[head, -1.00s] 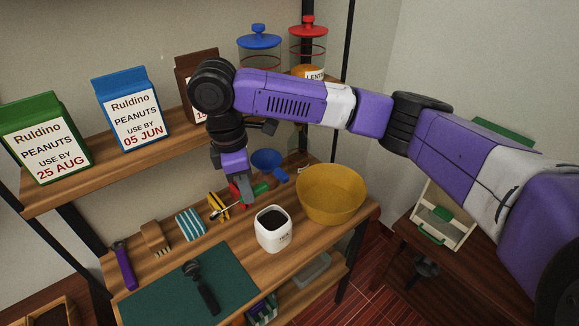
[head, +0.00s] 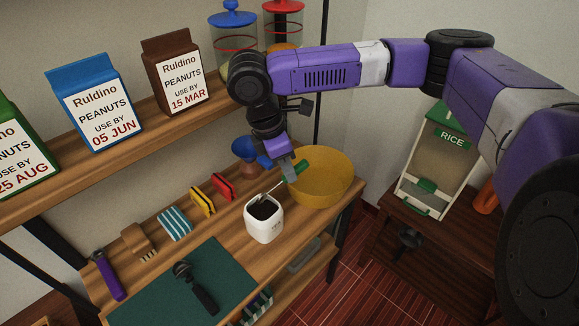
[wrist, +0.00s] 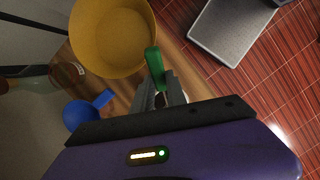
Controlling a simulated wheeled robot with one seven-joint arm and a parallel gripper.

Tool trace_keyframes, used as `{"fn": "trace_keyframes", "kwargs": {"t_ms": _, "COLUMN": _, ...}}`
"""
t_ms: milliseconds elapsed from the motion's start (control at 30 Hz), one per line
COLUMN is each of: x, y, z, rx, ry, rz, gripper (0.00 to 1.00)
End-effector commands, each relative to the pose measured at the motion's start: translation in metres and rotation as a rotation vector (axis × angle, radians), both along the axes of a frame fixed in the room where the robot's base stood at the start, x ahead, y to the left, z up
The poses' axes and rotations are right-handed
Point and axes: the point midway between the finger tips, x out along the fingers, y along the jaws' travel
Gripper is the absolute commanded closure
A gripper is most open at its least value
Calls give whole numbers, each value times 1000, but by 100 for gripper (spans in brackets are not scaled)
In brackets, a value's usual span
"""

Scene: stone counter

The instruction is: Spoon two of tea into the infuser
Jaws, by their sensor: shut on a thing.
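My gripper (head: 287,168) is shut on a green-handled spoon (head: 298,171), behind and above the white canister (head: 264,228). The metal end of the spoon slants down left to the canister's mouth; I cannot tell whether its tip is inside. The canister stands upright and open with dark contents, and its small label is hard to read. A black long-handled tool (head: 197,288), possibly the infuser, lies on the green mat (head: 150,298). In the wrist view the green handle (wrist: 153,68) sticks out beyond my gripper (wrist: 166,88); the spoon's bowl is hidden.
A yellow bowl (head: 325,180) stands right of the canister, close to my gripper. A blue funnel-like item (head: 246,150) is behind. Red (head: 224,187) and yellow (head: 203,202) clips, a striped cloth (head: 174,224), a brush (head: 138,241) and a purple-handled tool (head: 108,275) line the back.

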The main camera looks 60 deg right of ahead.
Motion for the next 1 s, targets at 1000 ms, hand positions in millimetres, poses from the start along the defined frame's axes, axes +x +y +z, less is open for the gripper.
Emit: {"fn": "trace_keyframes", "kwargs": {"t_ms": 1000, "x": 7, "y": 6, "z": -66, "rx": 52, "ry": -57, "rz": -4, "gripper": 100}}
